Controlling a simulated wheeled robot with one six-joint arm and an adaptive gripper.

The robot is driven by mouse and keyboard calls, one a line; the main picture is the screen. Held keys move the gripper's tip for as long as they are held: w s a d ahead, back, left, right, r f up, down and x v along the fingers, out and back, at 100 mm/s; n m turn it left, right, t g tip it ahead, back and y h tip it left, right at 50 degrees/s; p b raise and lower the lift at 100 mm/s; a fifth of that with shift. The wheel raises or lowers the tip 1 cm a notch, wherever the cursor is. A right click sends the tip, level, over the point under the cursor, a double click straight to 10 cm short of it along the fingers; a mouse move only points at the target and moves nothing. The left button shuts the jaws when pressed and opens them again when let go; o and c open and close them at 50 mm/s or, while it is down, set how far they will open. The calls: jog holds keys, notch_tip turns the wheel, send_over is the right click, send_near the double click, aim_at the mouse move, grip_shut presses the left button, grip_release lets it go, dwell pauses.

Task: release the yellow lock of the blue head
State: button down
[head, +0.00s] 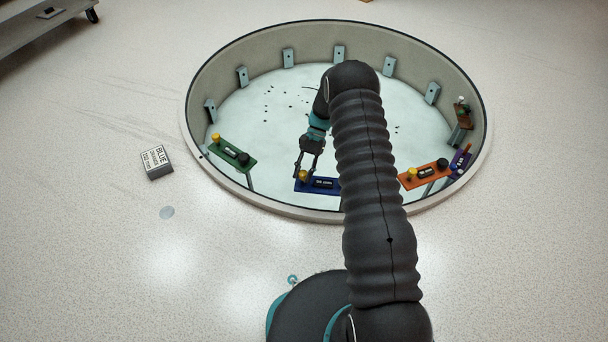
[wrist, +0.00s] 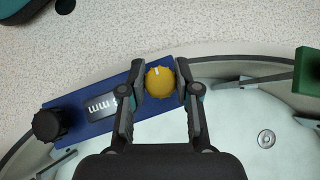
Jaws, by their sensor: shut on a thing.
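The blue head (wrist: 75,122) is a flat blue plate with a dark label and a black knob (wrist: 49,124) at its left end in the wrist view. The yellow lock (wrist: 160,81) is a ribbed round knob with a white mark, near the plate's right end. My gripper (wrist: 160,88) has one finger on each side of the yellow lock and is shut on it. In the head view, my gripper (head: 303,174) reaches down to the yellow lock (head: 303,175) on the blue head (head: 317,186); my arm hides the plate's right part.
The blue head sits at the near rim of a round pit (head: 260,120). A green head (head: 231,152) is to the left, orange (head: 425,174) and purple (head: 461,160) ones to the right. A block labelled BLUE (head: 157,162) lies on the floor outside.

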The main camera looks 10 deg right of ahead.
jog(key=shift+s+n+g, duration=0.25)
jog(key=shift+n+g, duration=0.05)
jog(key=shift+n, duration=0.1)
jog(key=c, duration=0.8)
grip_release()
jog(key=shift+w, duration=0.1)
jog(key=shift+w, duration=0.1)
jog(key=v, duration=1.1)
jog(key=shift+w+r, duration=0.1)
jog(key=shift+r, duration=0.35)
